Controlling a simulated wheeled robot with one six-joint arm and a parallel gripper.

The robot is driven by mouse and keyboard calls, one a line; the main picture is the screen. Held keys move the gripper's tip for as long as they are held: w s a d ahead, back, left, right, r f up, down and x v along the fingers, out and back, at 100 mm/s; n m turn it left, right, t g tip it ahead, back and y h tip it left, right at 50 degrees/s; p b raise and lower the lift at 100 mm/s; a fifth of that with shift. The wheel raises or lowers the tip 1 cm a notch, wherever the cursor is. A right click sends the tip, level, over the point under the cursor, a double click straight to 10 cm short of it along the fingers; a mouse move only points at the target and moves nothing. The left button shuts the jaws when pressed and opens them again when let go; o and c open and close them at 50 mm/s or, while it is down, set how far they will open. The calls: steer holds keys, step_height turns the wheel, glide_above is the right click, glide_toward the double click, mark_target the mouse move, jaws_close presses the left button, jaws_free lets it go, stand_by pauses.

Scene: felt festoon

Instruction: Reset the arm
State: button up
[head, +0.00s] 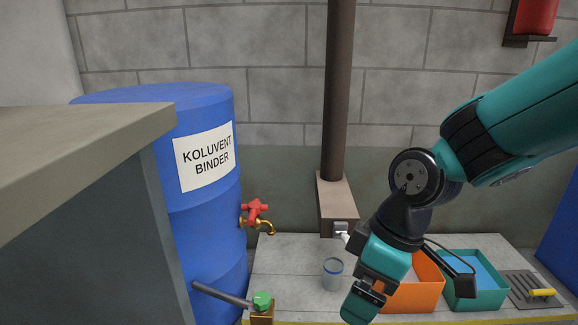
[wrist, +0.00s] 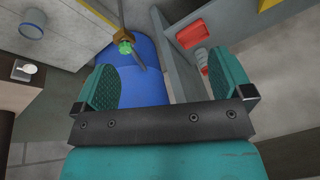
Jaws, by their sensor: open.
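My teal arm reaches in from the right in the head view, with my gripper (head: 362,302) hanging low in front of the bench, beside the orange bin. In the wrist view my gripper (wrist: 165,85) shows two teal finger pads wide apart, with nothing between them. Beyond the pads lie the blue drum (wrist: 138,75) and a green knob (wrist: 125,47), both apart from the fingers. In the head view the fingertips are partly cut by the picture's lower edge, and the arm hides part of the orange bin.
The blue drum (head: 207,235), labelled KOLUVENT BINDER, has a red tap (head: 255,212). A clear jar (head: 332,275) stands left of my gripper. The orange bin (head: 424,290), teal bin (head: 476,294) and a grate (head: 525,284) are to its right. A grey counter (head: 80,150) blocks the near left.

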steer(key=s+d+r+m+p, duration=0.3)
steer(key=s+d+r+m, duration=0.15)
steer(key=s+r, duration=0.55)
step_height(320, 180, up, 38)
steer(key=m+p, duration=0.1)
steer(key=p, duration=3.6)
steer(key=shift+s+a+t+y, duration=0.15)
steer(key=shift+s+t+y, duration=0.15)
steer(key=shift+s, duration=0.05)
